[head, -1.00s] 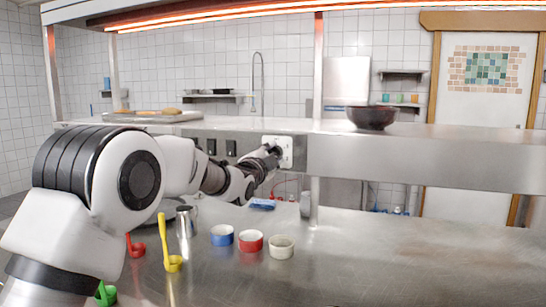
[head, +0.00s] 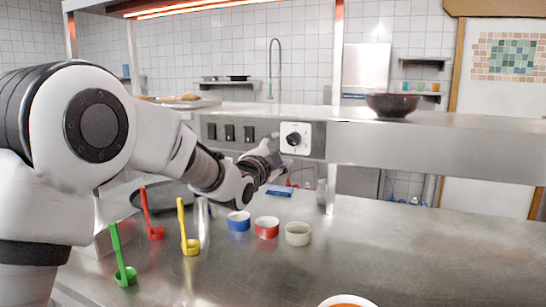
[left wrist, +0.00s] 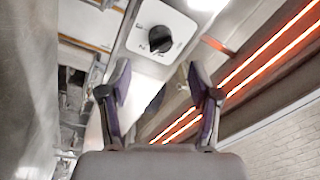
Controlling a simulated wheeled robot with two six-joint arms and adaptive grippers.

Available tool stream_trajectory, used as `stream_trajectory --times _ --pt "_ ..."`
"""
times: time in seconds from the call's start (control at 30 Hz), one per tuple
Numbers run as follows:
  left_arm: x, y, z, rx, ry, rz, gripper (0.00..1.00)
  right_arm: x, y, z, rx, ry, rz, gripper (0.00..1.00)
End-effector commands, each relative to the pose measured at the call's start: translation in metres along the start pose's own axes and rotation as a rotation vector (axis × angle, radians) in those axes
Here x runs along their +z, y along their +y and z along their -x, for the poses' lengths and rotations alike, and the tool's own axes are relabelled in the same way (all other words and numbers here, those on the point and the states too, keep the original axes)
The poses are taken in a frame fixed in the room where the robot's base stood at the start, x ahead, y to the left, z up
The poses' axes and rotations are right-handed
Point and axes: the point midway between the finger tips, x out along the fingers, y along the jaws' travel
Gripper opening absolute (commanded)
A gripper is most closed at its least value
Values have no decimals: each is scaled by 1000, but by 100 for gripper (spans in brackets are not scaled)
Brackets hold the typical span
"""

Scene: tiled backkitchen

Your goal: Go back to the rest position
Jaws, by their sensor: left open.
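My left gripper (head: 277,154) is open and empty, just left of and below a white panel with a round black knob (head: 294,138) on the front of the raised metal shelf. In the left wrist view the two fingers (left wrist: 160,95) stand apart with nothing between them. The black knob on its white plate (left wrist: 160,38) shows beyond the fingertips, apart from them. My right gripper is not in view.
Green (head: 125,275), red (head: 156,232) and yellow (head: 190,245) ladles stand on the steel counter (head: 400,250), near a dark pan (head: 160,194). Blue (head: 238,221), red (head: 266,228) and white (head: 298,234) bowls stand beside them. A dark bowl (head: 392,105) sits on the shelf.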

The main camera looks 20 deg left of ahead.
Motion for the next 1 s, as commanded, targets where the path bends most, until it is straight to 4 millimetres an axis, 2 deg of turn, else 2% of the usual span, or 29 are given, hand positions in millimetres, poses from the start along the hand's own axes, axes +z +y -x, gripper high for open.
stream_trajectory --times 0.1,0.2,0.7,0.77,1.0 --pt "0 0 26 1 -1 1 63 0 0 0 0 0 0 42" --pt "1 0 38 1 -1 0 63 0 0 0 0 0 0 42" --pt "0 0 42 1 0 0 63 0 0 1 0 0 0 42" --pt "-3 -6 42 1 0 0 63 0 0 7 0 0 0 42" --pt "-25 -52 37 1 0 0 63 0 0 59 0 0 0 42"
